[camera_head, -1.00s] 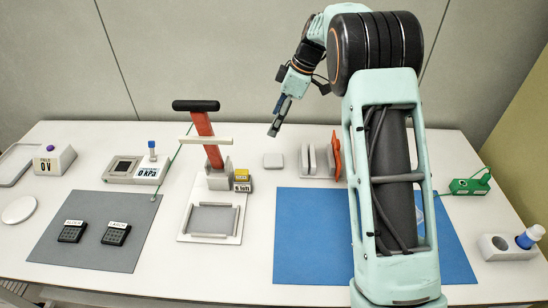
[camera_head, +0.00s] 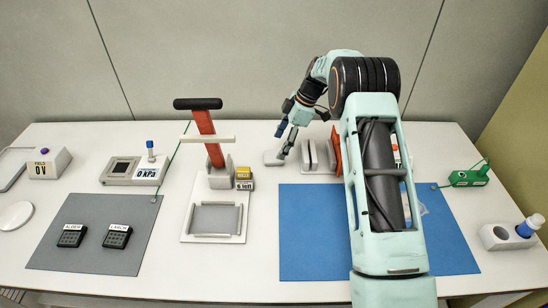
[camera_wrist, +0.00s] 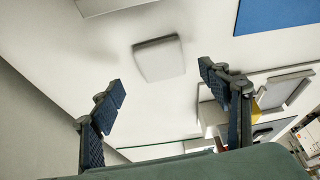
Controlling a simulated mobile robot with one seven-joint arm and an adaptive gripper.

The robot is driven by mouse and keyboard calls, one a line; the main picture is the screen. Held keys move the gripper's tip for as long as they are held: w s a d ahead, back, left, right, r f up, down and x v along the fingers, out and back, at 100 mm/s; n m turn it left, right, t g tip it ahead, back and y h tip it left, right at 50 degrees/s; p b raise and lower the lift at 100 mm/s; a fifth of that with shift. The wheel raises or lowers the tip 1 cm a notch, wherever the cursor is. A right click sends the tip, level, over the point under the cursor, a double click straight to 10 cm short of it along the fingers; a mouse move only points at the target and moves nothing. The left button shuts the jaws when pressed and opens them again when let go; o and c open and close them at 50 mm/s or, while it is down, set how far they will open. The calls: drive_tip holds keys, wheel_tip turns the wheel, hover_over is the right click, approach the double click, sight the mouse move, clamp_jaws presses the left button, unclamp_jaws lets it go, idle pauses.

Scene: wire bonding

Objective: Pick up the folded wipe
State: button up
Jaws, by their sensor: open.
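The folded wipe (camera_head: 272,158) is a small pale square pad lying flat on the white table, behind the blue mat's left back corner. In the wrist view the wipe (camera_wrist: 159,58) lies ahead of and between my two spread fingers, apart from both. My gripper (camera_head: 282,144) is open and empty, just above and beside the wipe in the head view, partly overlapping its right side. In the wrist view my gripper (camera_wrist: 162,82) shows both dark blue fingers with a wide gap between them.
A rack of upright pale plates (camera_head: 318,155) with a red piece (camera_head: 336,150) stands close to the wipe's right. A red-handled press (camera_head: 208,140) stands to its left, with a yellow block (camera_head: 243,173). The blue mat (camera_head: 310,230) lies in front. Table around the wipe is bare.

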sight(274, 156)
drive_tip(key=x, duration=0.4)
drive_tip(key=shift+s+d+f+p, duration=0.1)
drive_tip(key=shift+f+p, duration=0.15)
drive_tip(key=shift+p, duration=0.1)
drive_tip(key=c, duration=0.9)
drive_tip(key=shift+c, duration=0.2)
drive_tip(key=shift+r, duration=0.1)
drive_tip(key=shift+r, duration=0.6)
drive_tip(key=s+r+b, duration=0.3)
drive_tip(key=s+r, duration=0.8)
drive_tip(key=s, duration=0.3)
drive_tip(key=shift+d+r, duration=0.35)
drive_tip(key=shift+d, duration=0.1)
